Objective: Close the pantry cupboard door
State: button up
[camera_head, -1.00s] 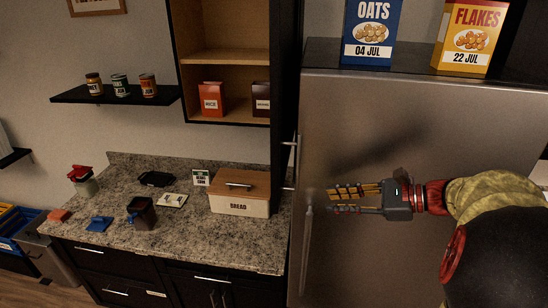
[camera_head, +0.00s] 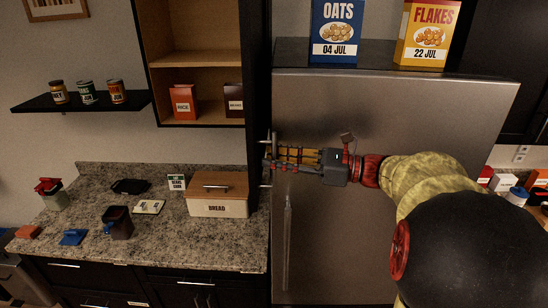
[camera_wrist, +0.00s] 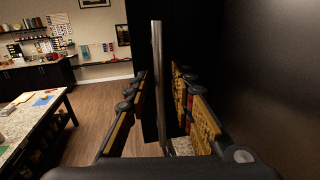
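The pantry cupboard (camera_head: 198,57) stands open above the counter, with its shelves showing. Its dark door (camera_head: 257,60) is swung out toward me and shows nearly edge-on, right of the shelves. A slim metal door handle (camera_head: 274,137) is on the door's right side, partly hidden by my fingers. My gripper (camera_head: 268,162) reaches left to this handle. In the wrist view, the upright handle bar (camera_wrist: 157,80) stands between my spread fingers (camera_wrist: 160,100), with the dark door (camera_wrist: 143,100) behind it. Gaps show on both sides of the bar.
A steel fridge (camera_head: 400,120) is close behind my arm, with an oats box (camera_head: 336,30) and a flakes box (camera_head: 428,35) on top. A bread bin (camera_head: 218,207) stands on the granite counter (camera_head: 180,240) near the door. A rice box (camera_head: 184,103) sits inside the cupboard.

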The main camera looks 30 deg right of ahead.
jog(key=shift+w+a, duration=0.15)
jog(key=shift+a, duration=0.1)
jog(key=shift+c, duration=0.6)
grip_shut()
